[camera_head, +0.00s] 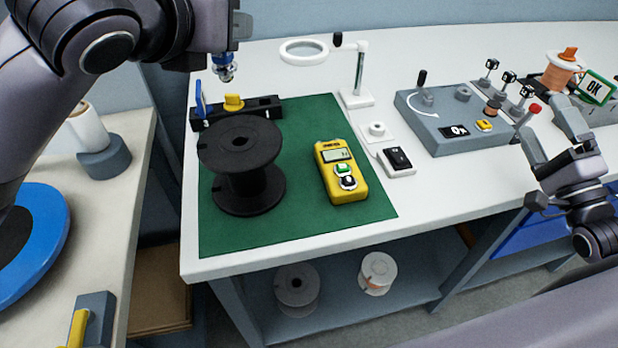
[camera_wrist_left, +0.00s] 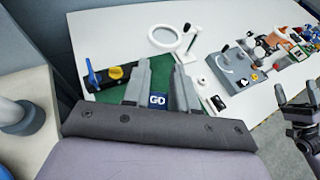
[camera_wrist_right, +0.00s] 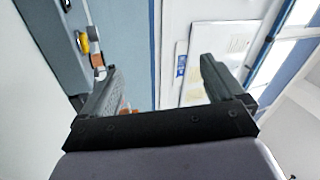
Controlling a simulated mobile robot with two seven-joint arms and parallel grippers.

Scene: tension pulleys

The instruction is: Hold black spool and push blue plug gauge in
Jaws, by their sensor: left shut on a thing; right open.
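The black spool (camera_head: 242,165) stands upright on the green mat (camera_head: 290,222). My left gripper (camera_head: 222,52) is above and behind the spool, shut on the blue plug gauge (camera_head: 223,60), whose silver end hangs down apart from the spool. In the left wrist view, the gauge's "GO" face (camera_wrist_left: 158,99) shows between the fingers. My right gripper (camera_head: 541,118) is open and empty at the right, above the table's front edge and far from the spool. It also shows open in the right wrist view (camera_wrist_right: 160,75).
A black rack (camera_head: 262,112) with blue and yellow upright pieces stands behind the spool. A yellow meter (camera_head: 341,170) lies right of it. A magnifier (camera_head: 304,50), a black switch (camera_head: 397,161) and a grey fixture (camera_head: 450,118) stand farther right. The mat's front is clear.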

